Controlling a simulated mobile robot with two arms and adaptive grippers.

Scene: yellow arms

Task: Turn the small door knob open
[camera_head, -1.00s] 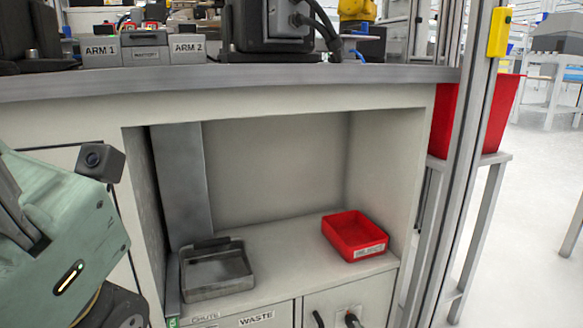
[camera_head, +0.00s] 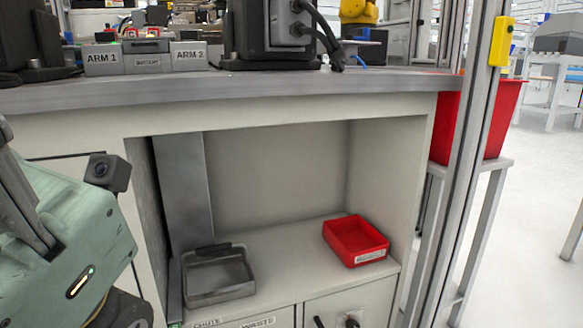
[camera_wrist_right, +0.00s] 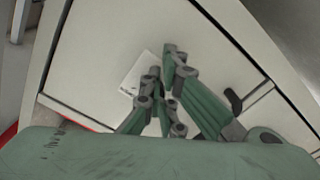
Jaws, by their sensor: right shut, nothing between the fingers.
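The small dark door knob (camera_head: 352,322) sits on a pale plate on the right-hand cabinet door, cut off by the bottom edge of the head view. My right gripper (camera_wrist_right: 162,62) shows in the right wrist view, in front of the pale cabinet front. Its green fingers with grey joints are together and hold nothing. A white plate (camera_wrist_right: 133,82) shows beside the fingers. The knob cannot be made out there; the fingers cover part of the plate. Contact with the knob cannot be told. My left gripper is not in view.
A dark handle (camera_wrist_right: 233,101) is right of the fingers. Above the doors, an open shelf holds a grey metal tray (camera_head: 219,293) and a red bin (camera_head: 372,257). The countertop (camera_head: 300,86) overhangs it. A metal post (camera_head: 468,150) stands at the right.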

